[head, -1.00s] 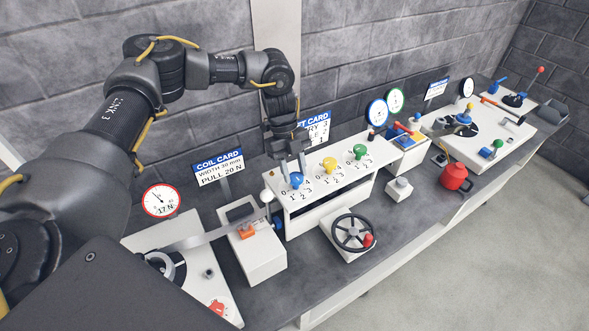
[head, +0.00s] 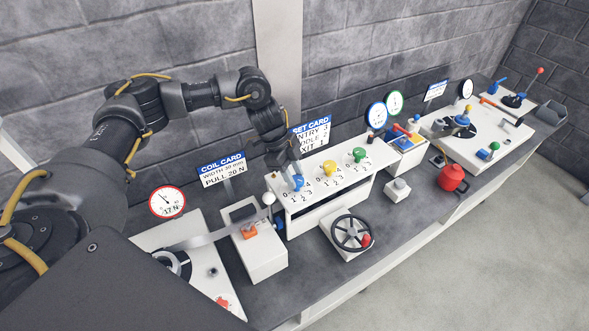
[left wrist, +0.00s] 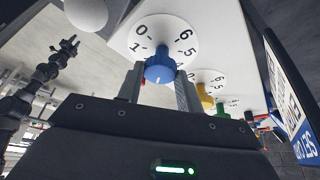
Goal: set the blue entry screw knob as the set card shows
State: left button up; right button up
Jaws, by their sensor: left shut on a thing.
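The blue entry screw knob (head: 298,182) is the leftmost of three knobs on the white stand (head: 300,222). My left gripper (head: 290,176) comes down on it and is shut on it. In the left wrist view the blue knob (left wrist: 159,66) sits between the two fingers. A pale mark on the knob faces the bottom of that picture. The set card (head: 313,134) behind reads ENTRY 3, MIDDLE 2, EXIT 1, with its left edge partly covered by my arm.
A yellow knob (head: 329,168) and a green knob (head: 359,154) stand on the same stand. A black handwheel (head: 352,233) is in front. The coil card (head: 222,168) and a red-rimmed gauge (head: 167,201) are to the left. A red kettle-like can (head: 451,178) is to the right.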

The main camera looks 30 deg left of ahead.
pick_arm(q)
jog(key=shift+s+n+t+p, duration=0.1)
jog(key=shift+n+t+p, duration=0.2)
jog(key=shift+n+p, duration=0.5)
jog(key=o, duration=1)
jog(key=shift+r+b, duration=0.2)
jog(key=shift+b, duration=0.1)
jog(key=b+v, duration=0.3)
jog(key=v, duration=0.7)
jog(key=shift+r, duration=0.2)
